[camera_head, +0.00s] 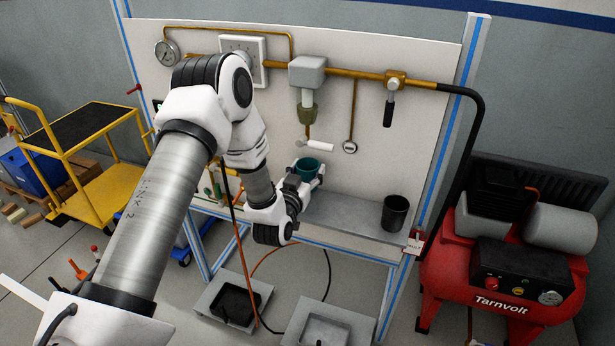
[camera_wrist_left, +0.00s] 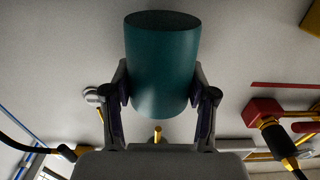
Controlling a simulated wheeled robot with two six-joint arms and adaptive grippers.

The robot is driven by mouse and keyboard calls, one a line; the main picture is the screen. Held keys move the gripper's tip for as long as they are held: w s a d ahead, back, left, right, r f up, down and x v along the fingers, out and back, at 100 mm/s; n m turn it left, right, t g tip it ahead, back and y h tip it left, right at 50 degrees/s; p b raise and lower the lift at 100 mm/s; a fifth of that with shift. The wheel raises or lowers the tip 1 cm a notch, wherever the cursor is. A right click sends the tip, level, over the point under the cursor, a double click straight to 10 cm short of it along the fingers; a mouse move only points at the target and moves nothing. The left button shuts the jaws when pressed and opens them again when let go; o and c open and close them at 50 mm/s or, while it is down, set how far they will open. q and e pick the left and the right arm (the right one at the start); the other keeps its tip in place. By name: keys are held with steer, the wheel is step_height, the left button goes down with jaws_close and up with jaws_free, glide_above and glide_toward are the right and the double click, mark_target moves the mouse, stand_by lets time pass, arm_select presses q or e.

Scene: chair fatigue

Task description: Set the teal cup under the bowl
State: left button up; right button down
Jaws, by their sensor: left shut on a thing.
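The teal cup (camera_head: 307,165) is in my left gripper (camera_head: 306,179), which is shut around its sides. In the head view the cup looks upright, with its open top showing. The bowl (camera_head: 308,114) is the olive part hanging below a grey block (camera_head: 308,72) on the panel's pipe. The cup appears below the bowl in the picture, with a clear gap; the exact depth alignment is hard to tell. In the left wrist view the teal cup (camera_wrist_left: 162,65) sits between both fingers (camera_wrist_left: 162,92). My right gripper is out of view.
A white-handled lever (camera_head: 315,145) sits between bowl and cup in the picture. A grey shelf (camera_head: 345,213) lies below, with a dark cup (camera_head: 395,213) at its right end. A red compressor (camera_head: 500,270) stands at right.

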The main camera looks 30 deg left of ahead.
mark_target(307, 180)
arm_select(q)
step_height(307, 180, down, 3)
steer(key=shift+w+a+f, duration=0.1)
steer(key=shift+a+f, duration=0.05)
steer(key=shift+f, duration=0.1)
steer(key=o, duration=0.9)
steer(key=shift+o, duration=0.2)
